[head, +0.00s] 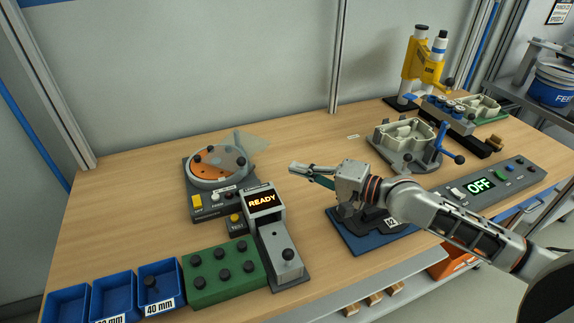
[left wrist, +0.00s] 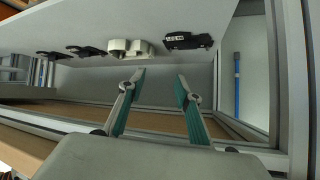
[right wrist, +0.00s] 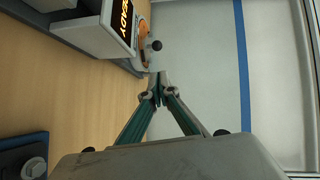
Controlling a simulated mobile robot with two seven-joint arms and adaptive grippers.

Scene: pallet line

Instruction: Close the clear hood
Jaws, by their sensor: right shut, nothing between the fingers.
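The clear hood (head: 252,141) is a faint transparent panel at the back right of the round tester (head: 190,187). It stands tilted up, clear of the orange and grey disc (head: 228,163), which lies uncovered. My right gripper (head: 292,168) is shut and empty over the table, to the right of the tester and apart from the hood. In the right wrist view its fingertips (right wrist: 157,82) meet, with part of the tester beyond; I cannot make out the hood there. My left gripper (left wrist: 158,80) is open and empty, away from the hood, and outside the head view.
The READY display (head: 263,202) stands between the tester and my right arm. A green block with black knobs (head: 222,277) and blue bins (head: 112,297) line the front left. A grey casting fixture (head: 405,142) stands right. The table behind my right gripper is clear.

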